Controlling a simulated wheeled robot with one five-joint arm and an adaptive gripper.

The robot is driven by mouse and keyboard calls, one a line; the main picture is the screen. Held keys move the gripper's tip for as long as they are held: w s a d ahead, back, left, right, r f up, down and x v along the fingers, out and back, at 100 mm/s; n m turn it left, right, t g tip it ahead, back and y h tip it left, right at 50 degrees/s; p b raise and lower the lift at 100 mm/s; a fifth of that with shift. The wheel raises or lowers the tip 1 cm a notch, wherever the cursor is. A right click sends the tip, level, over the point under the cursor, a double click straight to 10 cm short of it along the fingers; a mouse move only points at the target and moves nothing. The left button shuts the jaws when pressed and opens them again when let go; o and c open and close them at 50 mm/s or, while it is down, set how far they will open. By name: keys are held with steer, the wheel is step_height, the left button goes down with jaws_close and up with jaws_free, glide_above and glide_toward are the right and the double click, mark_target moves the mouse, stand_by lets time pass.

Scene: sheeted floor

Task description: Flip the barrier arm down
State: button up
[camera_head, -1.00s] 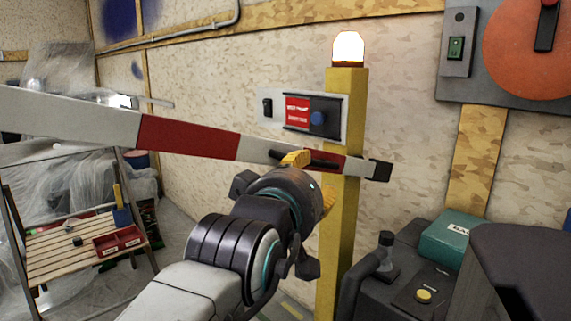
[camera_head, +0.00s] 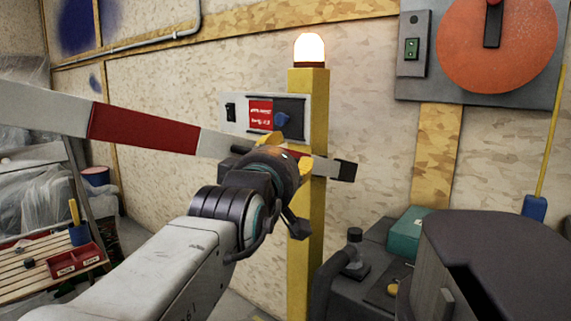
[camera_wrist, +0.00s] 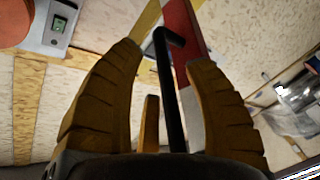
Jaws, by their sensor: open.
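The barrier arm (camera_head: 140,132) is a red and white striped beam with a dark end cap. It runs nearly level, a little higher at the left, across the yellow post (camera_head: 307,225) with a lit lamp on top. My gripper (camera_head: 285,153) is at the beam near the post and hides part of it. In the wrist view, my gripper (camera_wrist: 164,55) is open, with yellow fingers on both sides of a bent black handle (camera_wrist: 172,95). The handle meets the red part of the barrier arm (camera_wrist: 184,30). I see gaps between handle and fingers.
A control box (camera_head: 265,115) is on the wall behind the post. A dark machine (camera_head: 375,270) with a teal box (camera_head: 407,233) stands at the lower right. A slatted bench (camera_head: 35,280) with a red tray (camera_head: 75,262) is at the left. An orange disc panel (camera_head: 497,45) hangs at upper right.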

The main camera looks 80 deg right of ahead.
steer(key=shift+d, duration=0.45)
steer(key=shift+o, duration=0.3)
jaws_close()
